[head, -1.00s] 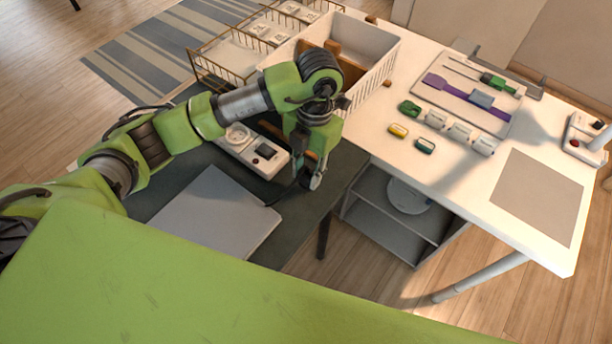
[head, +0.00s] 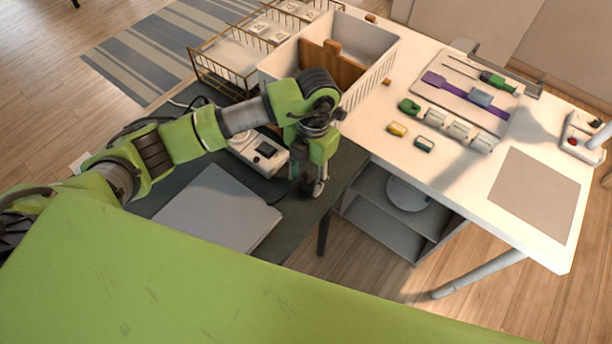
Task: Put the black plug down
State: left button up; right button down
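My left gripper (head: 317,188) points down over the right end of the dark table mat (head: 345,165). Its fingers are small in the head view, and I cannot tell whether they are open or shut. A small dark piece, seemingly the black plug (head: 304,187), shows at the left side of the fingertips. A thin dark cord runs from it towards the grey flat panel. I cannot tell whether the fingers touch the plug or whether it rests on the mat. My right gripper is out of view.
A grey flat panel (head: 215,212) and a white device with a dark screen (head: 262,155) lie left of the gripper. A white basket (head: 375,75) holds a brown board behind it. The white table (head: 440,185) stands to the right, with tools and small coloured blocks.

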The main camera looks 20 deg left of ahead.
pick_arm(q)
jog(key=shift+r, duration=0.25)
notch_tip(320, 180, up, 12)
jog(key=w+b, duration=0.1)
jog(key=b, duration=0.1)
jog(key=shift+w+d, duration=0.2)
jog(key=shift+d, duration=0.1)
jog(key=shift+f, duration=0.1)
